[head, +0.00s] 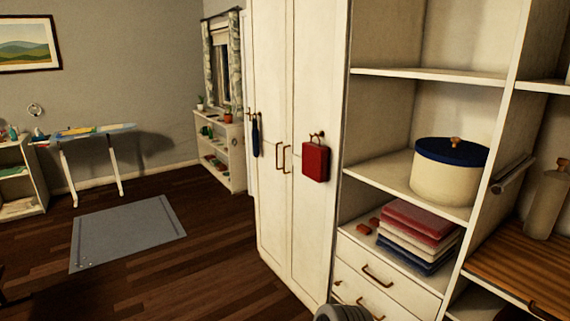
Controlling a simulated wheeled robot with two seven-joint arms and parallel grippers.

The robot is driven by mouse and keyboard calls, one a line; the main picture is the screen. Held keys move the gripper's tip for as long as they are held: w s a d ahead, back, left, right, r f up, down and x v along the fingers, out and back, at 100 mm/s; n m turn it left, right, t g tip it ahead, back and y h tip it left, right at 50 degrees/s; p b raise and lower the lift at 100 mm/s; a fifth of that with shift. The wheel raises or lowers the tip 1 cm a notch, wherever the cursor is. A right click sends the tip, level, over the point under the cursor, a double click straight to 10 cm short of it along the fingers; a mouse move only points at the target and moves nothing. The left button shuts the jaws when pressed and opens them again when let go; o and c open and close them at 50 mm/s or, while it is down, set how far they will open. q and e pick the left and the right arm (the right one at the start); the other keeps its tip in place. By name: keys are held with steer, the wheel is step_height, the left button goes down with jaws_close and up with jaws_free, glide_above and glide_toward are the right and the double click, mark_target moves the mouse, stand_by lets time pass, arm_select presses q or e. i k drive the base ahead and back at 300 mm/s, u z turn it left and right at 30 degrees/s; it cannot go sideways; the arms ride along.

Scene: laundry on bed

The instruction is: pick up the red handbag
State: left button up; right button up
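The red handbag (315,162) is a small, flat, boxy bag. It hangs from a brass hook (317,136) on the right door of the tall cream wardrobe (309,70). Nothing of mine touches it. Neither of my grippers shows in the head view. A rounded grey part, which I cannot identify for sure, shows at the bottom edge below the drawers.
Open shelves to the right hold a blue-lidded cream pot (444,178) and folded red and blue cloths (417,236). Drawers (379,278) sit below. A grey rug (127,231) lies on the wooden floor, and an ironing board (90,131) stands behind it. Floor left of the wardrobe is open.

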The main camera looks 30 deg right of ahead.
mark_target(315, 156)
steer(key=u, duration=0.2)
steer(key=i, duration=1.5)
steer(key=z, duration=0.85)
steer(key=i, duration=1.1)
steer(key=z, duration=1.2)
